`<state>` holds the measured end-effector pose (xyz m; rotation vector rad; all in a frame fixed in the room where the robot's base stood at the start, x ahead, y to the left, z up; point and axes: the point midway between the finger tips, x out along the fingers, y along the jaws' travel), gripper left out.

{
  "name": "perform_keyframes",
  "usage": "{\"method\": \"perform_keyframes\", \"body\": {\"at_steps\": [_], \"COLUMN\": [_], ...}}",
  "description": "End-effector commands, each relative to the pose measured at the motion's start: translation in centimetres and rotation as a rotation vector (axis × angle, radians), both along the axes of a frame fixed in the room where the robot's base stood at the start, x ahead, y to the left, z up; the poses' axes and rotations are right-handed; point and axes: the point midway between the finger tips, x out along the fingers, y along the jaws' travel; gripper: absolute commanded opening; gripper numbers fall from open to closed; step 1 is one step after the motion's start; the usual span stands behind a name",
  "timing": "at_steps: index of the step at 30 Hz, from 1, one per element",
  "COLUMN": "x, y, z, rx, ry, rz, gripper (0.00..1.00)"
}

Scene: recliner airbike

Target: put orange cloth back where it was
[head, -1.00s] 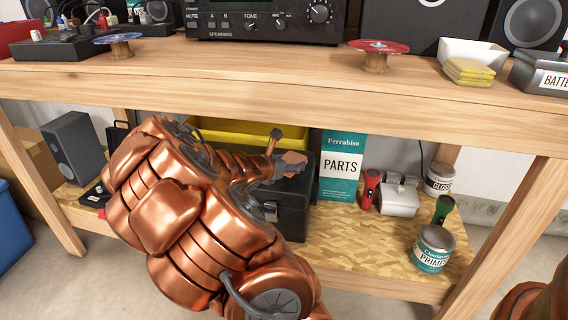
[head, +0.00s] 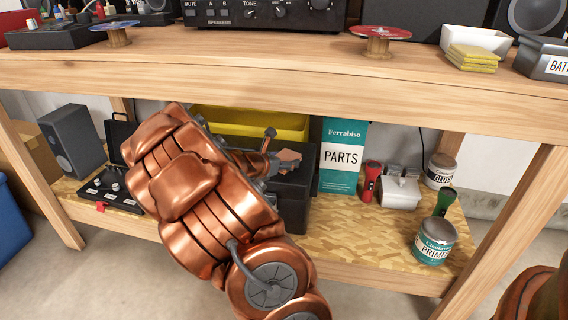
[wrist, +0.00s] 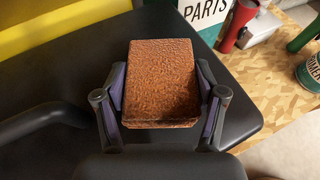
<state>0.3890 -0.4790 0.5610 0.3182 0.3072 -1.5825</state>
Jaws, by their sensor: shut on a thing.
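The orange cloth (wrist: 161,80) is a folded, rust-orange textured block between the two fingers of my gripper (wrist: 161,108) in the wrist view. The fingers press on its left and right sides. In the head view, the cloth (head: 289,157) shows small at the end of my gripper (head: 277,163), over the black toolbox (head: 291,205) on the lower shelf. The toolbox's dark lid (wrist: 75,75) lies below the cloth in the wrist view. I cannot tell whether the cloth touches the lid. My arm hides the left part of the toolbox.
A yellow bin (head: 250,122) stands behind the toolbox. A teal PARTS box (head: 342,157), red flashlight (head: 371,182) and paint cans, including PRIMER (head: 435,242), are to the right. The tabletop edge (head: 300,85) overhangs the shelf. Bare shelf (head: 350,230) shows at front.

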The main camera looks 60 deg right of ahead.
Motion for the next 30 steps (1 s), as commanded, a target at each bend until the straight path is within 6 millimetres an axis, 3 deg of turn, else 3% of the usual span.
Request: {"method": "perform_keyframes", "body": {"at_steps": [8,9,16,30], "x": [-0.02,-0.04,-0.02,0.07], "y": [-0.03,-0.02,-0.01,0.40], "z": [-0.20,-0.23,-0.15,0.46], "rx": [-0.002,-0.002,-0.001,0.000], "ry": [0.000,0.000,0.000,0.001], "rz": [-0.001,-0.001,-0.001,0.001], "gripper": [0.38,0.71,0.95,0.95]}}
